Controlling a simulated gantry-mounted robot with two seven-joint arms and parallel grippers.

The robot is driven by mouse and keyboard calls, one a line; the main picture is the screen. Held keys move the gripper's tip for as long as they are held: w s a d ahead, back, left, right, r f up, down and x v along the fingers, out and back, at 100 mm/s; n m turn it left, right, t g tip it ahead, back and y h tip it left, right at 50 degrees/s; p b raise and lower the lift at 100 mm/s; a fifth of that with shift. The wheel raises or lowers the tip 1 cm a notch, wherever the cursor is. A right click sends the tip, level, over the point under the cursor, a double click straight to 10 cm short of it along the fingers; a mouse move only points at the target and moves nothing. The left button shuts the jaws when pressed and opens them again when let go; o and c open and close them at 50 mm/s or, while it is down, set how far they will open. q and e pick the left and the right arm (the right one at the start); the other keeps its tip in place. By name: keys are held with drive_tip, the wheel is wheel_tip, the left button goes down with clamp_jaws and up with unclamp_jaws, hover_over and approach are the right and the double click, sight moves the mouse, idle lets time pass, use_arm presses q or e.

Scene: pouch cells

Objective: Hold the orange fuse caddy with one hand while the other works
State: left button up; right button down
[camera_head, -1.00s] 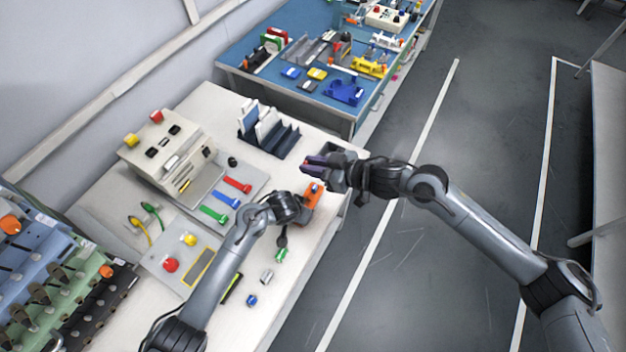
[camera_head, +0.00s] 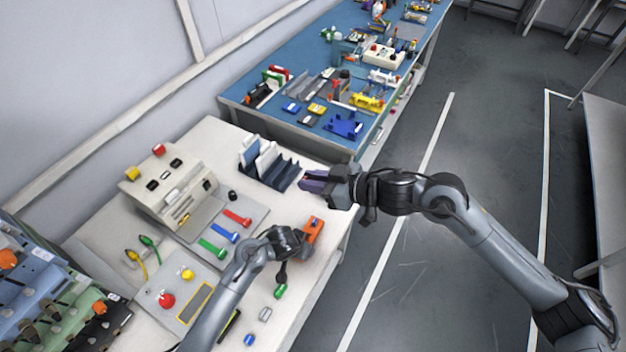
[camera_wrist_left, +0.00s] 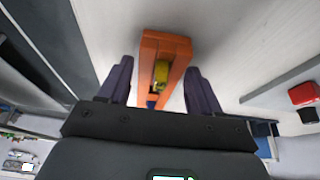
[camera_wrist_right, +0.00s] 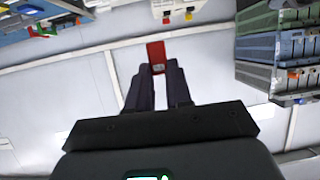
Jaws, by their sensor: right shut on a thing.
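The orange fuse caddy (camera_head: 314,229) lies on the white bench near its right edge. In the left wrist view the caddy (camera_wrist_left: 168,52) shows a yellow piece and a blue piece in it. My left gripper (camera_wrist_left: 158,85) is open, with one finger on each side of the caddy and narrow gaps visible. In the head view my left gripper (camera_head: 302,240) is at the caddy, its fingers mostly hidden. My right gripper (camera_head: 308,183) is above the bench's right side, beyond the caddy. In the right wrist view it is shut on a red piece (camera_wrist_right: 156,56) held between the fingertips.
A dark rack with upright plates (camera_head: 268,165) stands just left of my right gripper. A beige tester (camera_head: 170,185) and red, blue and green pieces (camera_head: 226,235) are further left. Small loose parts (camera_head: 265,313) lie at the front. A blue bench (camera_head: 300,130) stands behind.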

use_arm(q)
drive_tip(key=shift+o, duration=1.2)
